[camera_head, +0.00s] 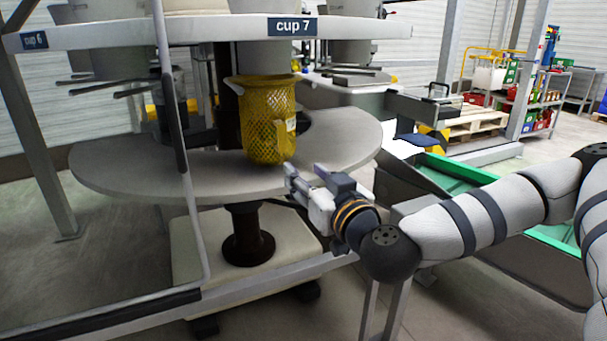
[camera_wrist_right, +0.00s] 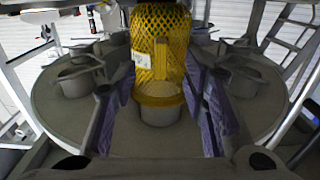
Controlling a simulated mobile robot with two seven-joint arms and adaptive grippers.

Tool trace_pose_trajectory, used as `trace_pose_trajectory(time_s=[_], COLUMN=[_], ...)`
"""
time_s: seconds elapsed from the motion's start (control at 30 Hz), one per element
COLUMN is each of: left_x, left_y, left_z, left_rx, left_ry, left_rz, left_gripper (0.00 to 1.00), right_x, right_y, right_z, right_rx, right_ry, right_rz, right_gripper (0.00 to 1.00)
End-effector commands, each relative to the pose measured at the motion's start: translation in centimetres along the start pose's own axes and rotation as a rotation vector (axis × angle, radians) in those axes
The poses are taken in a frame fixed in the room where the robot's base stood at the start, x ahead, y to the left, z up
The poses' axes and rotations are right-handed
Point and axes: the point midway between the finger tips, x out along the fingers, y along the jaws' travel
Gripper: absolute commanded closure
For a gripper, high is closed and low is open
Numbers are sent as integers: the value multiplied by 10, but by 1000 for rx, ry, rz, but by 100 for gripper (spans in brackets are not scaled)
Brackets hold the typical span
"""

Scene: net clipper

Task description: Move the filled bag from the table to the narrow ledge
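The filled bag (camera_head: 268,125) is a yellow net bag with a pale label. It stands upright on the grey round table (camera_head: 345,145), beneath the cup marked "cup 7". My right gripper (camera_head: 303,180) is close to the bag's lower right side in the head view. The gripper is open, and I see no clear contact with the bag. I cannot tell which surface is the narrow ledge. My left gripper is not in view.
A thin upright post (camera_head: 170,90) stands left of the bag. A green-edged trough (camera_head: 450,175) lies at the right, partly behind my right arm. Shelves with crates (camera_head: 540,105) stand far back.

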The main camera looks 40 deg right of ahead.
Motion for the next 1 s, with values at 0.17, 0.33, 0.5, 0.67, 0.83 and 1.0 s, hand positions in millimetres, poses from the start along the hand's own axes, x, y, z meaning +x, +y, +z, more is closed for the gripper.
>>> trace_pose_trajectory(time_s=[0.17, 0.33, 0.5, 0.67, 0.83, 1.0], left_x=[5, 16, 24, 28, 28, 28], left_y=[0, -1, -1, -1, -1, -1], left_z=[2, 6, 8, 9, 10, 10], left_rx=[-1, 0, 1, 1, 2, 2], left_ry=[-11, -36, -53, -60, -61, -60], left_rz=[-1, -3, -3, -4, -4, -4], left_gripper=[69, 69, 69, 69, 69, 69], right_x=[17, 59, 97, 116, 122, 121], right_y=[3, 3, 3, 3, 2, 2], right_z=[0, 2, 1, -1, -2, -3], right_rx=[-4, -4, -2, -2, 0, 0], right_ry=[6, 2, 2, 4, 5, 5], right_rz=[8, 8, 7, 7, 5, 5], right_gripper=[60, 60, 60, 60, 60, 62])
